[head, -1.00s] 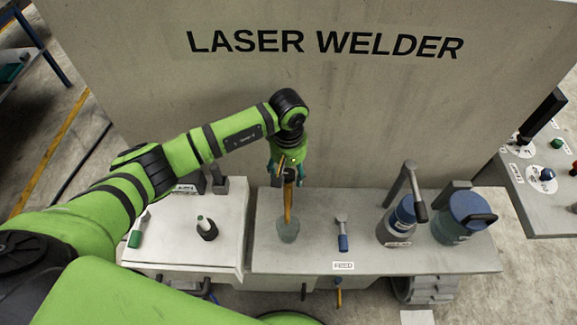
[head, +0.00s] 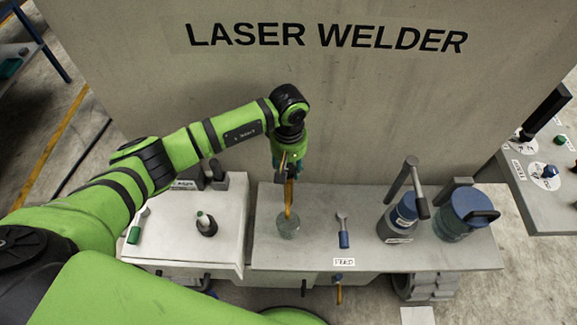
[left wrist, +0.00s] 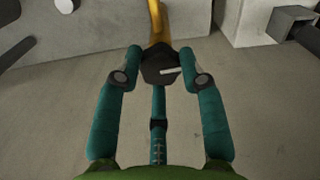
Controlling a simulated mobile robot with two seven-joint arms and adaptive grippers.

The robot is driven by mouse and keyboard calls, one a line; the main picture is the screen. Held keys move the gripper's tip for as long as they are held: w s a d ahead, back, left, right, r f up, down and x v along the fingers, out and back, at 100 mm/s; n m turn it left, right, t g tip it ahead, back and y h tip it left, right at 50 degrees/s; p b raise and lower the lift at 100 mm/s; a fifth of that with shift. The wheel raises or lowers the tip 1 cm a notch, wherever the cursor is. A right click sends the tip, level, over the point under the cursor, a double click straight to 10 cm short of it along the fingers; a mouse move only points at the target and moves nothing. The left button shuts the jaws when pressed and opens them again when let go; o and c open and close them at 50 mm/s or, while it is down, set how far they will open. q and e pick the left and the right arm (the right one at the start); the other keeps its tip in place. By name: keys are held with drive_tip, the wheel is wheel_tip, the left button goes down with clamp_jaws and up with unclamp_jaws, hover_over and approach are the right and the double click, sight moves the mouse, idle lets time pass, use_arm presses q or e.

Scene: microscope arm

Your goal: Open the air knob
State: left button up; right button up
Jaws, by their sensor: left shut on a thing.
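My left gripper (head: 288,167) is in front of the grey panel, above the back of the grey bench. In the left wrist view its teal fingers (left wrist: 163,78) are shut on a black many-sided knob (left wrist: 158,62) with a white bar mark. A yellow pipe-like part (left wrist: 157,20) runs away from the knob. In the head view this yellow part (head: 288,198) slopes down to a translucent cup (head: 287,226) on the bench. I cannot read any label on the knob. The head view mostly hides the knob behind the gripper. My right gripper is not in view.
A blue-handled lever (head: 343,239) lies right of the cup. Two blue-topped canisters (head: 403,219) (head: 455,230) stand farther right. A white bench (head: 165,225) with a dark knob (head: 206,225) is at left. The panel (head: 450,110) closes off the back.

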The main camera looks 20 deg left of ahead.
use_arm(q)
drive_tip(key=n+b, duration=0.5)
drive_tip(key=f+n+b, duration=0.1)
drive_tip(key=n+b, duration=0.1)
drive_tip(key=b, duration=0.1)
drive_tip(key=shift+s+d, duration=0.2)
drive_tip(key=shift+s, duration=0.05)
drive_tip(key=n+b, duration=0.3)
drive_tip(key=n, duration=0.1)
drive_tip(key=n+b, duration=0.5)
drive_tip(key=n, duration=0.1)
drive_tip(key=shift+w+r, duration=0.1)
drive_tip(key=shift+w, duration=0.05)
drive_tip(key=n+b, duration=0.2)
drive_tip(key=n, duration=0.1)
drive_tip(key=shift+r+n, duration=0.1)
drive_tip(key=shift+n, duration=0.2)
drive_tip(key=shift+w+r+n+b, duration=0.15)
drive_tip(key=shift+n+b, duration=0.3)
drive_tip(key=shift+n, duration=0.75)
drive_tip(key=shift+r, duration=0.15)
drive_tip(key=o, duration=1.1)
drive_tip(key=shift+o, duration=0.2)
drive_tip(key=shift+w, duration=0.2)
